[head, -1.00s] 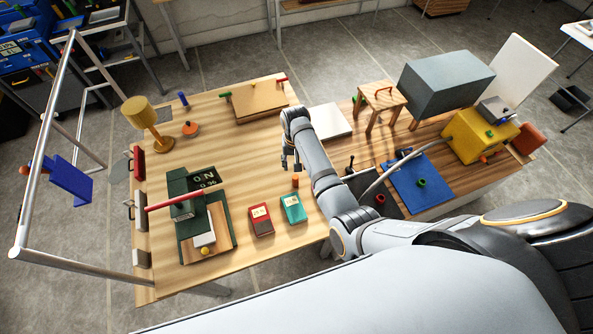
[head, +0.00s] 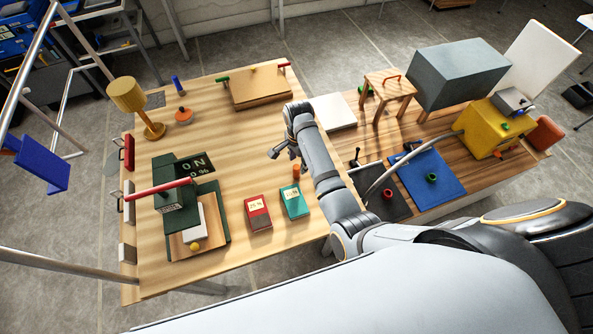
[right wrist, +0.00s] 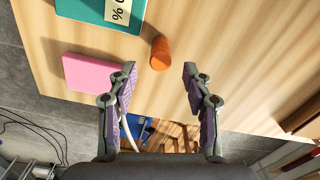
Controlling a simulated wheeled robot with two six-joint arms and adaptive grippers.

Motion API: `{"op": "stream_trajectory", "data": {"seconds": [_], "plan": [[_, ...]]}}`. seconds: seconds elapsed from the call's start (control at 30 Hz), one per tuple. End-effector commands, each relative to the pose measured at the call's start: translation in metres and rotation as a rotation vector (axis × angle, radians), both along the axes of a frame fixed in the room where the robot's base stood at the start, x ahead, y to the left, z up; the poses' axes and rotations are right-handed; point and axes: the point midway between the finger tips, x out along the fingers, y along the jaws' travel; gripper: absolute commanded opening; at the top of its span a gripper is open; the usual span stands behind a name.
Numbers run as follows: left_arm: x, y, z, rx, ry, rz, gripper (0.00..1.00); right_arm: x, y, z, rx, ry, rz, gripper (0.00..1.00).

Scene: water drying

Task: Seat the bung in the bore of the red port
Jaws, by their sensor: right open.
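The bung looks to be the small orange cylinder (head: 296,171), standing on the light wooden table beside the teal box. It also shows in the right wrist view (right wrist: 160,53), beyond and between the fingertips and apart from them. My right gripper (head: 283,153) is open and empty near the bung; its spread fingers (right wrist: 160,76) show in the right wrist view. The red port (head: 387,195) is a small red ring with a dark bore on a dark mat, right of my right arm. My left gripper is not in view.
A teal box (head: 294,202) and a red box (head: 258,213) stand close to the bung. A green ring (head: 432,178) sits on a blue mat (head: 449,167). A grey curved tube arches over the mats. A pink block (right wrist: 92,72) lies near the table edge.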

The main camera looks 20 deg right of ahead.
Motion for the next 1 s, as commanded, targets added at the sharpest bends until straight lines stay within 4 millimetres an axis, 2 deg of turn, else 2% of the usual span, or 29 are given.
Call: {"op": "stream_trajectory", "data": {"seconds": [0.13, 0.27, 0.4, 0.67, 1.0], "plan": [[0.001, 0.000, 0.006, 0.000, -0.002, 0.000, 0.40, -0.001, 0.002, -0.007, 0.000, 0.003, 0.001, 0.50], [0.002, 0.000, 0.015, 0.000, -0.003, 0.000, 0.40, -0.003, 0.008, -0.029, 0.000, 0.005, 0.001, 0.50], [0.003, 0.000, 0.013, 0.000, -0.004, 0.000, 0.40, -0.002, 0.007, -0.049, 0.000, 0.000, 0.001, 0.50], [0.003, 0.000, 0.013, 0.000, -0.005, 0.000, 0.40, -0.002, 0.007, -0.052, 0.000, -0.001, 0.000, 0.49], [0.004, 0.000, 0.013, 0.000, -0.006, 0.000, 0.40, -0.002, 0.007, -0.052, 0.000, -0.001, 0.000, 0.03]]}}
